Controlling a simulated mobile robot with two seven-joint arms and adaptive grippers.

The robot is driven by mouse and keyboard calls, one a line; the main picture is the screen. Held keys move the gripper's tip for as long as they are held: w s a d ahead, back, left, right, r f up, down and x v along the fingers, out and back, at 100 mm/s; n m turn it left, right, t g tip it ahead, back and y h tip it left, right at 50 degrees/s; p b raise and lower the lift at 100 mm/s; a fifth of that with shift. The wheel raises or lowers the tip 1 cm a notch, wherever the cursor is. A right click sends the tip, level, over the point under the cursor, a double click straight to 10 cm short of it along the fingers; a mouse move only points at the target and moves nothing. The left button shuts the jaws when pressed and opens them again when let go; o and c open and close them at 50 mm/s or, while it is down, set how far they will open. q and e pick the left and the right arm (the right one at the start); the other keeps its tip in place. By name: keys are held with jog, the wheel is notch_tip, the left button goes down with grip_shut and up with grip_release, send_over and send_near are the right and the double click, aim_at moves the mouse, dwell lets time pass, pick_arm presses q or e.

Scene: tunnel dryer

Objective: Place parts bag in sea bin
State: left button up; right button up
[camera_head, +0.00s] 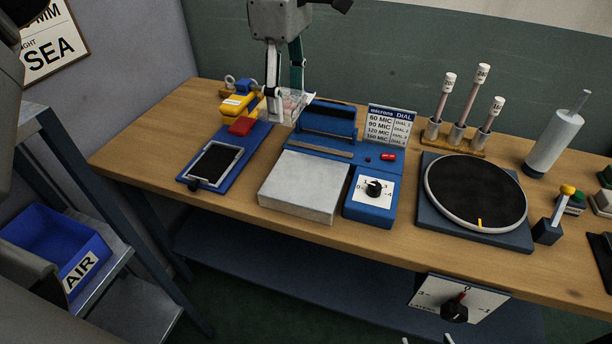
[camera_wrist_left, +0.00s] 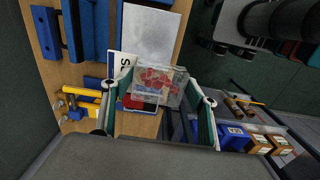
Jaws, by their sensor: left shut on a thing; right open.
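The parts bag (camera_head: 293,102) is a clear pouch with red bits inside. My left gripper (camera_head: 284,104) points down over the back of the bench and is shut on the bag. The left wrist view shows the bag (camera_wrist_left: 158,84) between the fingers (camera_wrist_left: 158,100). My right gripper (camera_head: 426,340) shows only as two fingertips set apart at the bottom edge, open. A SEA sign (camera_head: 56,50) hangs on the left wall. No bin labelled SEA can be made out. A blue bin labelled AIR (camera_head: 60,245) sits on a rack at the lower left.
The wooden bench (camera_head: 135,150) holds a yellow and blue tool (camera_head: 238,104), a blue sealer (camera_head: 328,120) with a pale plate (camera_head: 303,186), a dial box (camera_head: 372,190) and a round black plate (camera_head: 475,194). The left wrist view shows a blue bin (camera_wrist_left: 232,138) and brown boxes (camera_wrist_left: 258,143).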

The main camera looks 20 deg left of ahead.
pick_arm(q)
notch_tip(320, 180, down, 20)
jog(key=shift+r, duration=0.1)
dwell(0.5)
jog(key=shift+b, duration=0.3)
jog(key=o, duration=1.3)
